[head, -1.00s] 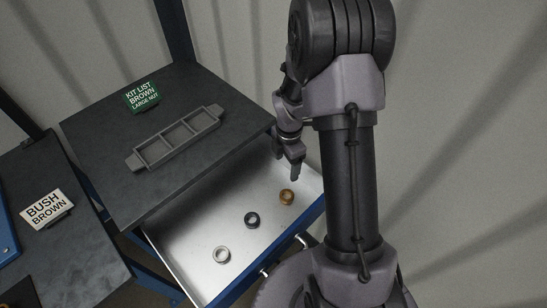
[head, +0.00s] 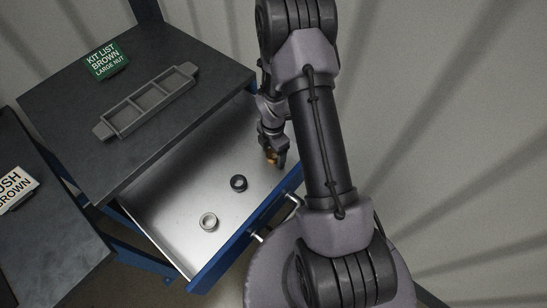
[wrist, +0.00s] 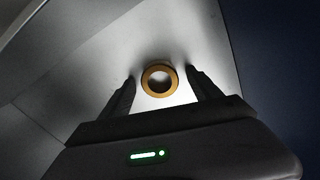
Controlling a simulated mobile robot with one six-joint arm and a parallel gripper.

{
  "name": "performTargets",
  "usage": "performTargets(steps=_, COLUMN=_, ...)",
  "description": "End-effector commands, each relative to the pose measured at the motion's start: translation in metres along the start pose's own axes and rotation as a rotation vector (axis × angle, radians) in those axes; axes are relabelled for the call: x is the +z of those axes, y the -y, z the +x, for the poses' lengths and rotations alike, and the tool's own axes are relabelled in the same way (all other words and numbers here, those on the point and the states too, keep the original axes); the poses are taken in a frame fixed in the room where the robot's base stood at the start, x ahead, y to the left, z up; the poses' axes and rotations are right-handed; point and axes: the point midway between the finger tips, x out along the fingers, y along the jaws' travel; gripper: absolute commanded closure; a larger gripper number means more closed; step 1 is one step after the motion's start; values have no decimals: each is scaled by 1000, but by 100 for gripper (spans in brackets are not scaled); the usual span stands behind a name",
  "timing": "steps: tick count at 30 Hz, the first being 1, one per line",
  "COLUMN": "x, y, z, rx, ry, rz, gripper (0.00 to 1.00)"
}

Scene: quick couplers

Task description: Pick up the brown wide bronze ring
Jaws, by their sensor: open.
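The brown bronze ring (wrist: 146,87) lies flat on the drawer floor. In the wrist view it sits between the tips of my open gripper (wrist: 160,80), with a gap to each finger. In the head view the ring (head: 270,161) is mostly hidden behind my gripper (head: 275,158), which points down over it at the drawer's right end. I cannot tell the exact height of the fingertips above the drawer floor.
A black ring (head: 238,183) and a silver ring (head: 208,222) lie in the open drawer (head: 165,220). A grey three-compartment tray (head: 103,131) and a green kit list sign (head: 107,60) are on the dark bench above. The drawer walls are close to my gripper.

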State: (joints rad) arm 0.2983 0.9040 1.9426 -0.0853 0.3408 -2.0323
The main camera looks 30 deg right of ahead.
Motion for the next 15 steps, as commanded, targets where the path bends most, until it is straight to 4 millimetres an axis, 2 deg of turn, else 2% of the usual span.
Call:
performTargets(steps=2, x=0, y=0, z=-2, rx=0, ry=0, rz=0, gripper=27)
performTargets(steps=13, x=0, y=0, z=-2, rx=0, ry=0, rz=0, gripper=100)
performTargets(steps=15, x=0, y=0, z=-2, rx=0, ry=0, rz=0, gripper=100)
